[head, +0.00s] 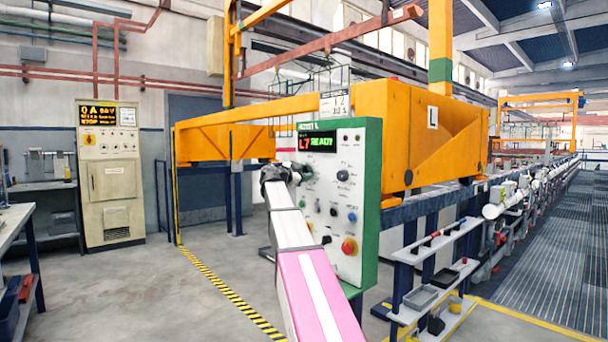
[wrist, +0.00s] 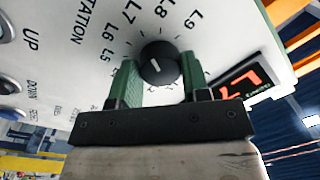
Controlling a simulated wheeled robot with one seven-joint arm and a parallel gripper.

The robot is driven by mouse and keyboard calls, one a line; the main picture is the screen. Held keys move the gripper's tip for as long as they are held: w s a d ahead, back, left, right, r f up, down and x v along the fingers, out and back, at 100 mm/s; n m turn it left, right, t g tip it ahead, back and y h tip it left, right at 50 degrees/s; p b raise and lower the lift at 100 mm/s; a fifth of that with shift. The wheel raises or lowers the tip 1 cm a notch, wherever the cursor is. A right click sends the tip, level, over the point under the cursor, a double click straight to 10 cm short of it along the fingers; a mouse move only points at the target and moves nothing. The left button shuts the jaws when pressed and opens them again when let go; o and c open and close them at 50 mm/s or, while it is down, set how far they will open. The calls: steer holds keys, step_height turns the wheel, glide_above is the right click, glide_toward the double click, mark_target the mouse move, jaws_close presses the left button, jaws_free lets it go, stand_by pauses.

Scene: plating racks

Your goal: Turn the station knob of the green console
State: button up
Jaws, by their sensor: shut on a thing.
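The green console (head: 371,210) has a pale front panel with several knobs and buttons, and its display (head: 317,143) reads "L7 READY". The black station knob (wrist: 158,64) shows in the wrist view, ringed by tick marks and labels from about L5 to L9. A small pale mark is on its face. My gripper (wrist: 160,76) has its green fingers on either side of the knob and is shut on it. In the head view my gripper (head: 283,174) is at the panel's upper left, and the arm hides the knob there.
A red button (head: 349,246) sits low on the panel, right of my arm. An orange beam structure (head: 430,130) stands behind the console. A beige cabinet (head: 110,185) is at the left. Open floor with a yellow-black stripe (head: 228,292) lies left of my arm.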

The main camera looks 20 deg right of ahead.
steer(key=shift+f, duration=0.1)
steer(key=o, duration=0.9)
steer(key=v, duration=1)
steer(key=shift+s+a, duration=0.2)
steer(key=shift+a, duration=0.15)
